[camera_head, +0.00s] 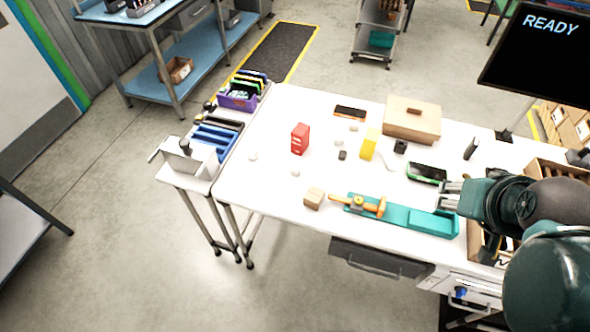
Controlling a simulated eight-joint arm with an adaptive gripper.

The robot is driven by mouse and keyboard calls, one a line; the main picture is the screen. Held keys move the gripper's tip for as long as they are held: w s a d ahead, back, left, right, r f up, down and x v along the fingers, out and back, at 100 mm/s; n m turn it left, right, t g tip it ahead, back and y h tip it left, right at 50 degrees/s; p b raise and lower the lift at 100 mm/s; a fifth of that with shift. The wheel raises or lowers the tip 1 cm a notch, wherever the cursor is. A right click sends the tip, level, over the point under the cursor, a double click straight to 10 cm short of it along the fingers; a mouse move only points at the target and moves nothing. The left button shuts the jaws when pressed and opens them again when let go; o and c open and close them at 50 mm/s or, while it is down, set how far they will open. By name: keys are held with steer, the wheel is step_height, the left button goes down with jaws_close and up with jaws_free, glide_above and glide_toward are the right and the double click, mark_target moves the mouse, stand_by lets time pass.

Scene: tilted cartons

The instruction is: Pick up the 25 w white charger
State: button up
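Several small pale blocks lie on the white table (265,200): one at the left (253,155), one nearer the front (295,172), one by the middle (338,142) and one farther back (354,128). Any of these could be the white charger; they are too small to tell which, and no label is readable. My gripper (446,195) is at the right, over the right part of a teal tray (395,213). Its grey fingers look apart, with nothing seen between them. The pale blocks are well to its left.
A red box (300,139), a yellow box (369,144), a cardboard carton (412,120), phones (427,173) and a small brown box (314,198) stand around. An orange tool (366,206) lies on the tray. Bins (215,138) line the left edge. The left tabletop is mostly clear.

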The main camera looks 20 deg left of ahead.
steer(key=shift+w+a, duration=0.1)
stand_by(0.3)
steer(key=w+a+n+g+y, duration=0.1)
steer(key=w+a+n+g, duration=0.1)
steer(key=w+a+n, duration=0.55)
steer(key=n+g+h, duration=0.1)
steer(key=n+g, duration=0.4)
steer(key=n, duration=0.7)
glide_above(295, 167)
steer(key=shift+m, duration=0.25)
steer(key=f, duration=2.2)
steer(key=shift+w+d+f, duration=0.1)
steer(key=shift+d+f, duration=0.05)
steer(key=shift+d, duration=0.05)
steer(key=shift+a+f, duration=0.25)
steer(key=shift+f, duration=0.1)
steer(key=shift+f, duration=0.15)
